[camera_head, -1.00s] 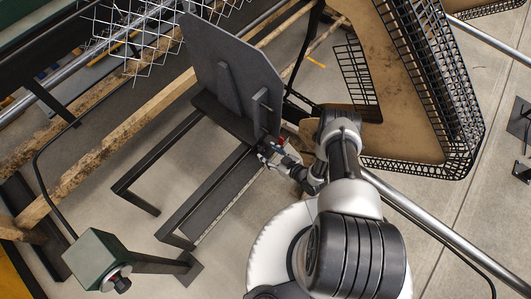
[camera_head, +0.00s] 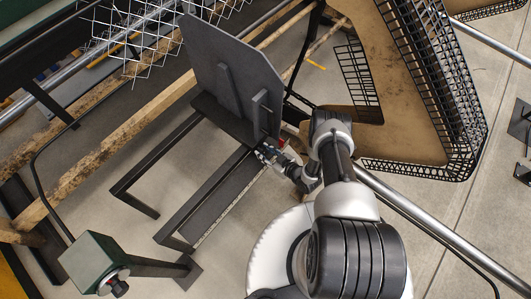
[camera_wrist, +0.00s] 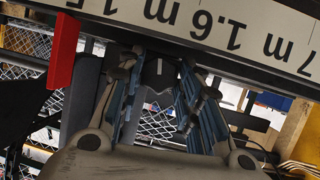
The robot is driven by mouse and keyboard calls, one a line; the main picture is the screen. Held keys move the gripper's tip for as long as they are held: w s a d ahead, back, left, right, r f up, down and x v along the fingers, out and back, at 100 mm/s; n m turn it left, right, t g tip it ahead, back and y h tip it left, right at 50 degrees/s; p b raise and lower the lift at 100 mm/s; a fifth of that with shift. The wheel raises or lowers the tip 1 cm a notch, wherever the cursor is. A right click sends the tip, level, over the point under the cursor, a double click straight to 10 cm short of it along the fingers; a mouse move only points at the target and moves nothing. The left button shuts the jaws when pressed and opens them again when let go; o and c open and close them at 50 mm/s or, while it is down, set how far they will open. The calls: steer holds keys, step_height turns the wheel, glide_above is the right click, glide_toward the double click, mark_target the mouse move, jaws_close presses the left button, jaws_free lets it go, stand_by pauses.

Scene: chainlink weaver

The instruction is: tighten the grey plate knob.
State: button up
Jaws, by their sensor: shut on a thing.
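The grey plate (camera_head: 215,60) stands upright and tilted on a dark metal frame in the head view. My gripper (camera_head: 266,152) is at the plate's lower right edge. In the wrist view, a dark knob (camera_wrist: 159,75) with a short white mark sits between the fingertips of my gripper (camera_wrist: 158,84), which is shut on it. The knob lies just below a pale scale strip (camera_wrist: 225,28) with black upside-down numbers. In the head view the knob is too small and covered to make out.
A red bar (camera_wrist: 63,50) stands close to the left finger in the wrist view. A wire-mesh-edged wooden panel (camera_head: 405,70) is right of my arm. A green box with a black knob (camera_head: 95,260) stands at lower left. A steel rail (camera_head: 430,228) runs at lower right.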

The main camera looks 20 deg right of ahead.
steer(key=c, duration=0.4)
steer(key=shift+o, duration=0.2)
steer(key=shift+d+m+g+y, duration=0.1)
steer(key=shift+m+g+y, duration=0.5)
steer(key=shift+m, duration=0.4)
steer(key=o, duration=1.1)
steer(key=v, duration=1.2)
steer(key=shift+d+f, duration=0.1)
steer(key=shift+c, duration=0.3)
